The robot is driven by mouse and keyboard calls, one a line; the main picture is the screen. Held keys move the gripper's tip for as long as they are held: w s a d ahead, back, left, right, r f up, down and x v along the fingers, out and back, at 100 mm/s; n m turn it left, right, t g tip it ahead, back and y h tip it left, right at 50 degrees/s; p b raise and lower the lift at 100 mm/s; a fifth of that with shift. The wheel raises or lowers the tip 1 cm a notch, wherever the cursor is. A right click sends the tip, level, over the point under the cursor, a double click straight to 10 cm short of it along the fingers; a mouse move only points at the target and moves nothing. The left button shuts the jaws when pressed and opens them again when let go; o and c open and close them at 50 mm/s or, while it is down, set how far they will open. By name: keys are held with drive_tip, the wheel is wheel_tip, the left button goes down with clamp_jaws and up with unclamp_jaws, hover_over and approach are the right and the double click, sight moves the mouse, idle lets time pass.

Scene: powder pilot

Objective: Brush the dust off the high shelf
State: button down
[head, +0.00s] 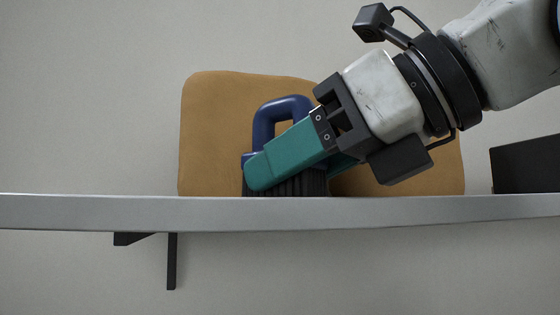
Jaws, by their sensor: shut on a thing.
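A grey high shelf (400,211) runs across the head view, seen from about its front edge. A brush with a dark blue loop handle (262,125) and black bristles (300,186) stands upright behind the shelf's front edge. My gripper (262,170) has green fingers and is shut on the brush, reaching in from the upper right. The near finger covers part of the brush. The shelf's top surface, any dust on it, and the lower ends of the bristles are hidden by the front edge.
A tan board with rounded corners (212,130) stands behind the brush and gripper, above the shelf edge. A black box-like object (525,165) is at the right end. A black bracket (171,260) hangs below the shelf at left. The left stretch above the shelf looks clear.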

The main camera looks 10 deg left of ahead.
drive_tip(key=shift+w+d+f, duration=0.1)
drive_tip(key=shift+w+d, duration=0.1)
drive_tip(key=shift+d, duration=0.6)
drive_tip(key=shift+w+d+f, duration=0.1)
drive_tip(key=shift+w+d, duration=0.1)
drive_tip(key=shift+d, duration=0.6)
drive_tip(key=shift+d, duration=0.15)
drive_tip(key=shift+w+d, duration=0.2)
drive_tip(key=shift+d, duration=0.25)
drive_tip(key=shift+w+d+r, duration=0.1)
drive_tip(key=shift+w+d, duration=0.15)
drive_tip(key=shift+d, duration=0.6)
drive_tip(key=shift+w+d+r, duration=0.1)
drive_tip(key=shift+w+d, duration=0.15)
drive_tip(key=shift+d, duration=0.65)
drive_tip(key=shift+w+d+r, duration=0.1)
drive_tip(key=shift+w+d, duration=0.15)
drive_tip(key=shift+d, duration=0.6)
